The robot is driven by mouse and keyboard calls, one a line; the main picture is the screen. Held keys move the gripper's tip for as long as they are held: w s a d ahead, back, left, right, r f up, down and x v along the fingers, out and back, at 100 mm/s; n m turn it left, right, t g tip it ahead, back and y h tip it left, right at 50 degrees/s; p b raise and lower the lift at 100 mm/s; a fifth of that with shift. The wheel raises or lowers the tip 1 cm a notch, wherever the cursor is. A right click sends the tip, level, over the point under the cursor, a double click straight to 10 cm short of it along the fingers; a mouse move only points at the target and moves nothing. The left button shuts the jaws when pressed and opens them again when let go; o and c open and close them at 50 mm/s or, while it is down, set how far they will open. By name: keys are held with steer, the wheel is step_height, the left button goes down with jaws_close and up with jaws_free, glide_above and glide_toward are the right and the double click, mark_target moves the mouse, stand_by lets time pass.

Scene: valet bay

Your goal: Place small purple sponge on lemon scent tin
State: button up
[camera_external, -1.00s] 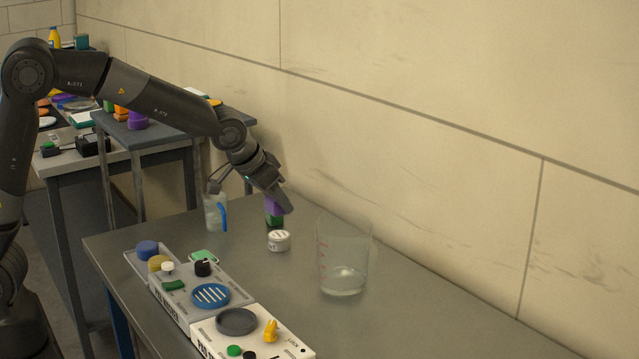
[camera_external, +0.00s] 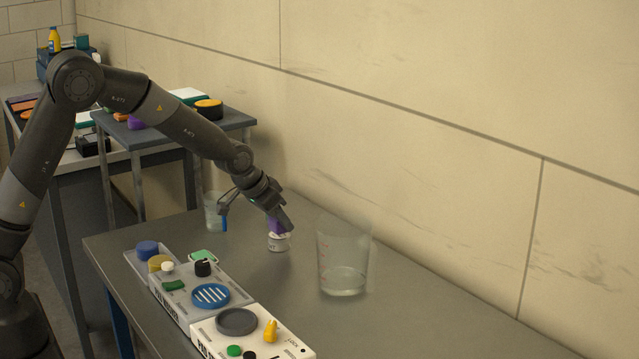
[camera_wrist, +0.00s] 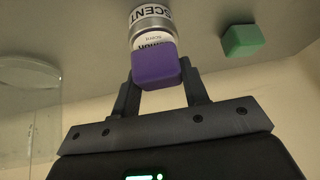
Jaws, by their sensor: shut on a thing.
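My gripper (camera_external: 279,220) is shut on the small purple sponge (camera_external: 273,227), pointing down at the far part of the grey table. The wrist view shows the sponge (camera_wrist: 156,68) between the two fingers. The lemon scent tin (camera_external: 278,243) is a small white-labelled round tin standing upright on the table, directly below the sponge. In the wrist view the tin (camera_wrist: 151,22) shows its "SCENT" label behind the sponge, which hides part of it. I cannot tell whether the sponge touches the tin's top.
A green block (camera_wrist: 242,40) lies beside the tin in the wrist view. A clear measuring jug (camera_external: 342,265) stands right of the tin, and a clear container with a blue handle (camera_external: 215,212) stands left. Control panels (camera_external: 205,297) line the near edge.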

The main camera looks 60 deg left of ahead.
steer(key=shift+f, duration=0.35)
steer(key=shift+f, duration=0.2)
steer(key=o, duration=0.9)
steer(key=shift+o, duration=0.2)
steer(key=shift+r, duration=0.1)
steer(key=shift+s+r, duration=0.2)
steer(key=shift+r, duration=0.3)
steer(key=s+f+v, duration=0.2)
steer(key=s+v, duration=0.1)
steer(key=v, duration=1.6)
steer(key=s+a+r+g, duration=0.1)
steer(key=s+a+r, duration=0.1)
steer(key=s, duration=2.7)
